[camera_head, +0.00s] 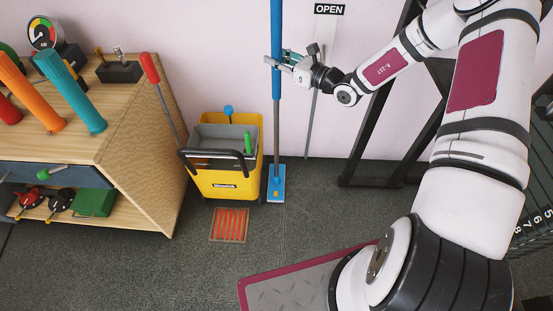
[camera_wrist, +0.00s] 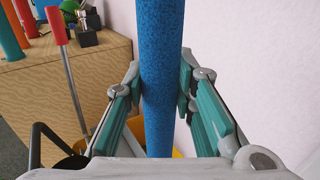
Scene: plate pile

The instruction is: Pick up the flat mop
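The flat mop stands upright by the wall, with a long blue pole (camera_head: 276,125) and a flat blue head (camera_head: 276,184) on the floor. In the wrist view the blue pole (camera_wrist: 162,35) runs down the middle. My gripper (camera_head: 275,60) is at the upper part of the pole. In the wrist view my gripper (camera_wrist: 161,80) has one finger on each side of the pole, and both pads appear to touch it. The mop head shows no visible gap from the floor.
A yellow mop bucket (camera_head: 227,185) stands just left of the mop head, with a red-handled tool (camera_head: 150,68) leaning beside it. A wooden workbench (camera_head: 135,130) is at left. A dark metal frame (camera_head: 362,165) is at right. A red floor grate (camera_head: 229,225) lies in front.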

